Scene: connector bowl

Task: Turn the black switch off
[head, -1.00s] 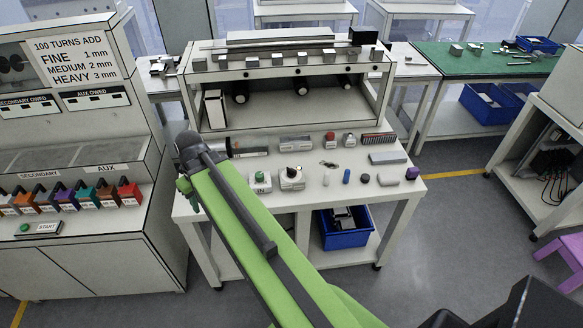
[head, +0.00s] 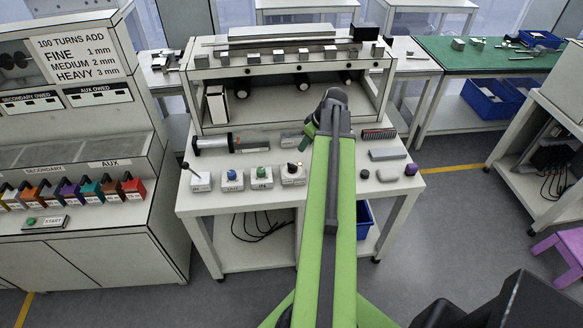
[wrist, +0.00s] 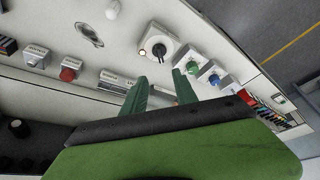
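The black switch (head: 293,170) is a black knob on a small white box at the front middle of the white bench. In the wrist view the black switch (wrist: 160,46) shows from above, with a small pale orange lamp beside the knob. My gripper (wrist: 160,88) shows two green fingers apart with nothing between them. The switch lies beyond the fingertips, apart from them. In the head view my gripper (head: 308,134) is over the bench, behind and slightly right of the switch, partly hidden by my arm.
Behind is a raised shelf (head: 290,66) with metal blocks.

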